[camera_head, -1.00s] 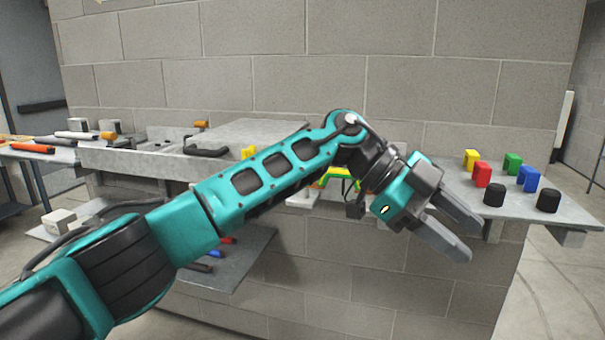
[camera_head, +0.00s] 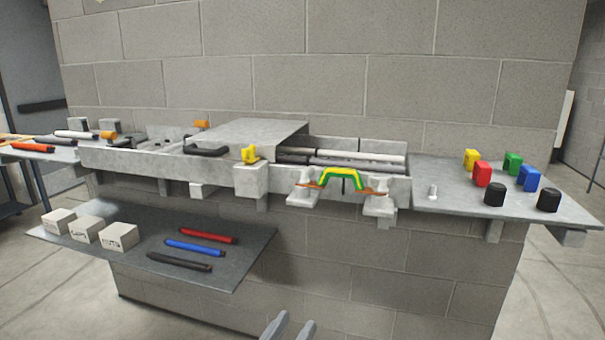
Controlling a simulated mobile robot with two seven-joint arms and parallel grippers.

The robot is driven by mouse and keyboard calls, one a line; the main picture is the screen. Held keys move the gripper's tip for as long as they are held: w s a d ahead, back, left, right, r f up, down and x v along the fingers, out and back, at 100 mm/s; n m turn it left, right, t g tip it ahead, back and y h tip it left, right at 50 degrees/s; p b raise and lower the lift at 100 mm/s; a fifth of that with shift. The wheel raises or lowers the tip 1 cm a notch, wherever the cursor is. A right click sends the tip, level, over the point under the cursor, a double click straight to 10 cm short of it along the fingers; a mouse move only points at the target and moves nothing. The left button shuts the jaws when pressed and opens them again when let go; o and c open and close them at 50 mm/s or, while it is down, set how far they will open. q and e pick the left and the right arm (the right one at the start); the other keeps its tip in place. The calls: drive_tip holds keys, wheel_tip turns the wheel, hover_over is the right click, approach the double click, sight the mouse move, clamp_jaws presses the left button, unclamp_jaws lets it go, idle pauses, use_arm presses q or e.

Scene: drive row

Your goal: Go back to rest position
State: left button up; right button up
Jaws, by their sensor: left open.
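My left gripper (camera_head: 288,328) shows only as two grey fingertips at the bottom edge, a little left of the middle. The fingers are apart with nothing between them, in front of the block wall and below the bench. The rest of the left arm is out of the picture. My right gripper is not in view.
A grey bench (camera_head: 120,161) with a sliding cover (camera_head: 250,133) runs along the wall. A lower shelf (camera_head: 140,236) holds white boxes and red, blue and black rods. A right shelf (camera_head: 455,190) holds coloured blocks and black cylinders (camera_head: 494,194). A green-yellow handle (camera_head: 343,176) sits at the bench front.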

use_arm(q)
drive_tip(key=s+a+f+n+g+y, duration=0.2)
drive_tip(key=s+a+f+g+y, duration=0.4)
drive_tip(key=s+a+f, duration=1)
wheel_tip(320, 180, down, 2)
drive_tip(key=shift+s+f+g+y, duration=0.2)
drive_tip(key=shift+s+g+y, duration=0.2)
drive_tip(key=shift+s+y, duration=0.6)
idle(1.0)
